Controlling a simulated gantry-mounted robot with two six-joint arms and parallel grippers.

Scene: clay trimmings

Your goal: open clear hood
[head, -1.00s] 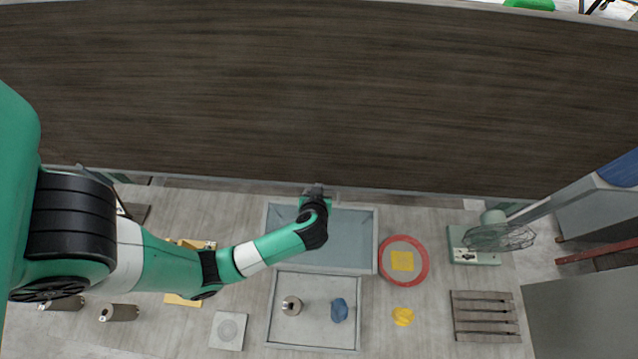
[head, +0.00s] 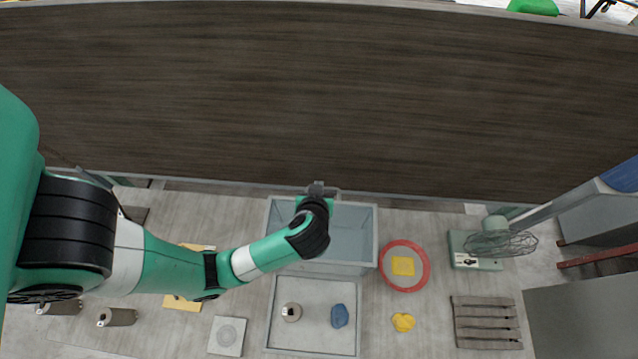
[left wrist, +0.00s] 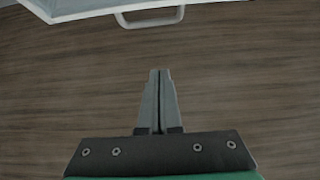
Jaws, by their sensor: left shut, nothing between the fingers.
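The clear hood (head: 350,220) is a grey-framed, see-through box at the middle of the table in the head view. My left gripper (head: 317,186) is over its far edge, with the wrist covering part of the hood. In the left wrist view the gripper (left wrist: 160,72) is shut and empty, its fingers pointing towards the hood's pale frame (left wrist: 85,8). The hood's handle (left wrist: 150,21), a pale loop, is beyond the fingertips and apart from them. How far the hood is raised is hard to tell. My right gripper is out of view.
A large dark wooden panel (head: 320,95) fills the far side. In front of the hood is a grey tray (head: 315,335) with a small pot (head: 291,312) and a blue lump (head: 340,316). A red ring (head: 427,268), a fan (head: 500,240) and a slatted rack (head: 486,322) are on the right.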

